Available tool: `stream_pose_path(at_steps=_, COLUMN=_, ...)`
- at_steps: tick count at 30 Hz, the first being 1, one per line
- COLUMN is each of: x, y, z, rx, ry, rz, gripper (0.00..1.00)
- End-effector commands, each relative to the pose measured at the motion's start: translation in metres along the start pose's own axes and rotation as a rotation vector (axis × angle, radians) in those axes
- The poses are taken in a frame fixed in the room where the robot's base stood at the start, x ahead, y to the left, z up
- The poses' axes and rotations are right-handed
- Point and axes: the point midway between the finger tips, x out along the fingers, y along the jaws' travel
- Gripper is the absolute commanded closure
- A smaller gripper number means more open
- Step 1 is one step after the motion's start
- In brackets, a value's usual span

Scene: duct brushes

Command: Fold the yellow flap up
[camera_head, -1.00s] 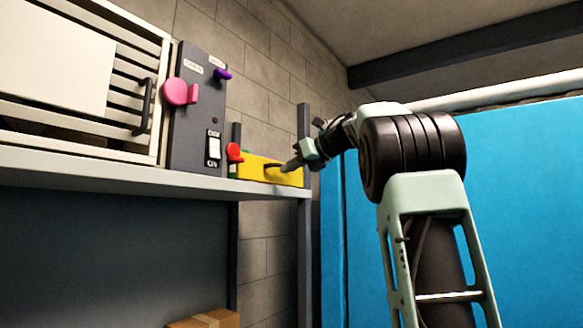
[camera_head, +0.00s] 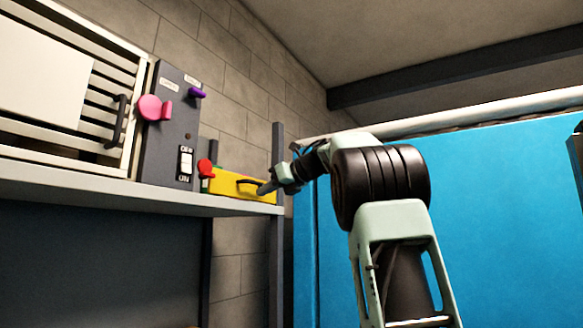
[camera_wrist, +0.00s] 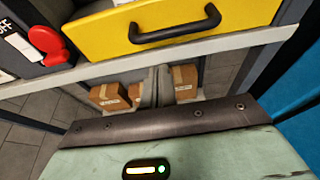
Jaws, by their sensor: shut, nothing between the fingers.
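The yellow flap (camera_head: 226,185) is a flat panel with a black bar handle (camera_head: 246,183), standing at the right end of the shelf. It also shows large at the top of the wrist view (camera_wrist: 205,18), with its handle (camera_wrist: 175,27) across its front. My gripper (camera_head: 263,188) is shut and empty. Its tip is at the right end of the handle in the head view; I cannot tell whether it touches.
A grey panel (camera_head: 165,140) with pink and purple knobs and a white switch stands left of the flap. A red knob (camera_head: 205,168) is beside the flap. The shelf edge (camera_head: 120,197) runs below them, with a dark post (camera_head: 277,240) at right. Cardboard boxes (camera_wrist: 110,96) sit lower down.

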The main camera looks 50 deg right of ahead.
Motion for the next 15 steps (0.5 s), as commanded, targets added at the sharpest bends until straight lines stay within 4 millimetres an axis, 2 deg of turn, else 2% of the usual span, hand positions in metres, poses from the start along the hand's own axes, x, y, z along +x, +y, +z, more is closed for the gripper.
stream_pose_path(at_steps=2, x=0.009, y=-0.001, z=-0.011, rx=0.002, ry=0.008, rz=0.004, gripper=1.00)
stream_pose_path(at_steps=3, x=0.002, y=-0.002, z=-0.004, rx=-0.001, ry=0.005, rz=0.001, gripper=1.00)
stream_pose_path(at_steps=15, x=-0.044, y=-0.003, z=0.028, rx=0.002, ry=0.010, rz=-0.002, gripper=1.00)
